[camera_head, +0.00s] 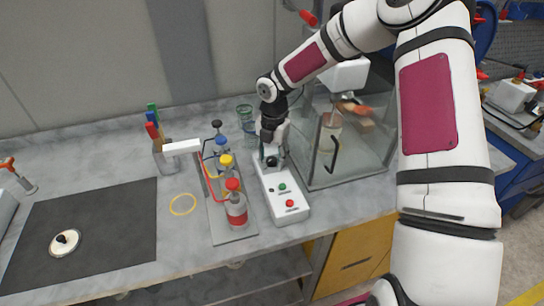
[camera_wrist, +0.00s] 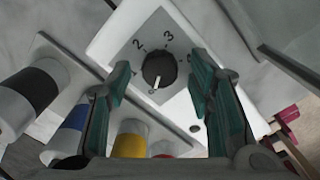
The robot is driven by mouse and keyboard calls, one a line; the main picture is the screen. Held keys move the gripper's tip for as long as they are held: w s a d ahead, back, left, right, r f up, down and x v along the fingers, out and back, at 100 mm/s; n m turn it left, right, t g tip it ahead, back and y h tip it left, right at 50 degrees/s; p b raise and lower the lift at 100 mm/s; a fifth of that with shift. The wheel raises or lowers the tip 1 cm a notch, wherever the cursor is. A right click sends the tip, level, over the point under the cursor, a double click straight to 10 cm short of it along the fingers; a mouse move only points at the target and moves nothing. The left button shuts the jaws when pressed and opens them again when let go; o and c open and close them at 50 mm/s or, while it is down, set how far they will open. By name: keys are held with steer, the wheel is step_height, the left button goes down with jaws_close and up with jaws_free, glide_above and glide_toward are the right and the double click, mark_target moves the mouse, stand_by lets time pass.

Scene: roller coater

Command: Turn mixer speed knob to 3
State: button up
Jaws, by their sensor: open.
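The mixer speed knob (camera_wrist: 160,68) is round and black, on the top of a white control box (camera_wrist: 107,41). Its white pointer line points toward the bottom of the wrist view, near a small mark that looks like 0. The printed 2 and 3 show above the knob; another number at the right is partly hidden by a finger. My gripper (camera_wrist: 159,82) is open, with one teal-padded finger on each side of the knob. I see no clear contact. In the head view, my gripper (camera_head: 271,150) is over the far end of the control box (camera_head: 282,200).
A green button (camera_head: 282,187) and a red button (camera_head: 290,203) sit on the box's near end. A rack of capped bottles (camera_head: 236,208) stands close on the left, a glass enclosure (camera_head: 350,160) close on the right. A dark mat (camera_head: 110,215) lies further left.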

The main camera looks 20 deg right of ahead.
steer(key=shift+f, duration=0.1)
jaws_close()
